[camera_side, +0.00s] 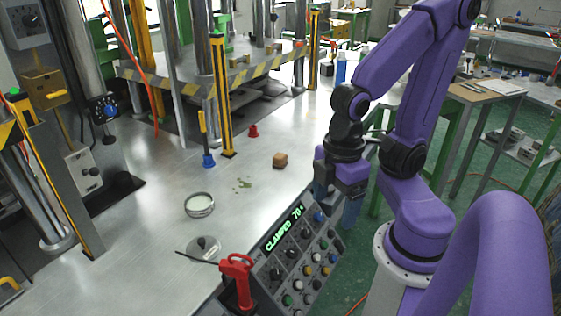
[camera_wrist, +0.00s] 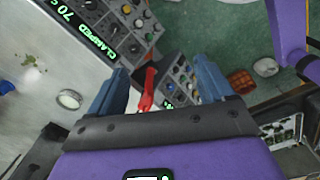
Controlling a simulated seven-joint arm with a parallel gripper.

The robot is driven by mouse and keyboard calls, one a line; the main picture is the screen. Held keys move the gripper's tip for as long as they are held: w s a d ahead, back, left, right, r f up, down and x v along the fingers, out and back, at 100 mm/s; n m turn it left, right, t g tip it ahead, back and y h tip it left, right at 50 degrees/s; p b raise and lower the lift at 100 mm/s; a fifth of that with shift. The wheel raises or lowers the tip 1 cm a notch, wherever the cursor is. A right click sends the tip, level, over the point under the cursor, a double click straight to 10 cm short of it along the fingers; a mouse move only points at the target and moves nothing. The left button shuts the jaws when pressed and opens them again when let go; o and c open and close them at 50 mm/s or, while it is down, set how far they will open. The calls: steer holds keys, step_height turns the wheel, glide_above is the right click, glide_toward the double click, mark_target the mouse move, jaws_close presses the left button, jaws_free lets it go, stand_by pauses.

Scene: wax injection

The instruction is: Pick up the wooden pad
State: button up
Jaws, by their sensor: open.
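The wooden pad (camera_side: 280,160) is a small brown block lying on the metal table (camera_side: 150,240), right of its middle in the side view. My gripper (camera_side: 337,205) points down beside the table's right edge, to the right of the pad and apart from it. In the wrist view, my gripper's two blue fingers (camera_wrist: 160,68) are spread with nothing held between them. I cannot make out the pad in the wrist view.
A control panel (camera_side: 300,262) with a green display and a red handle (camera_side: 238,280) stand at the table's front. A round dish (camera_side: 199,204), a grey disc (camera_side: 204,248) and a red cone (camera_side: 253,131) are on the table. A striped post (camera_side: 222,95) rises behind.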

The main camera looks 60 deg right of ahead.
steer(key=w+n+t+h, duration=0.1)
steer(key=w+n, duration=0.1)
steer(key=w, duration=1)
steer(key=n+h, duration=0.4)
steer(key=n, duration=0.1)
glide_above(280, 156)
steer(key=a, duration=0.6)
step_height(280, 156, down, 3)
steer(key=shift+g, duration=0.4)
steer(key=x, duration=0.7)
steer(key=s+x, duration=0.1)
steer(key=x, duration=0.3)
steer(key=shift+a+f, duration=0.2)
steer(key=shift+f, duration=0.2)
steer(key=shift+w+d+x, duration=0.1)
steer(key=shift+w+x, duration=0.05)
steer(key=shift+x, duration=1.2)
steer(key=shift+w+d+x, duration=0.15)
steer(key=shift+x, duration=1.2)
steer(key=shift+r, duration=0.1)
steer(key=c, duration=1.1)
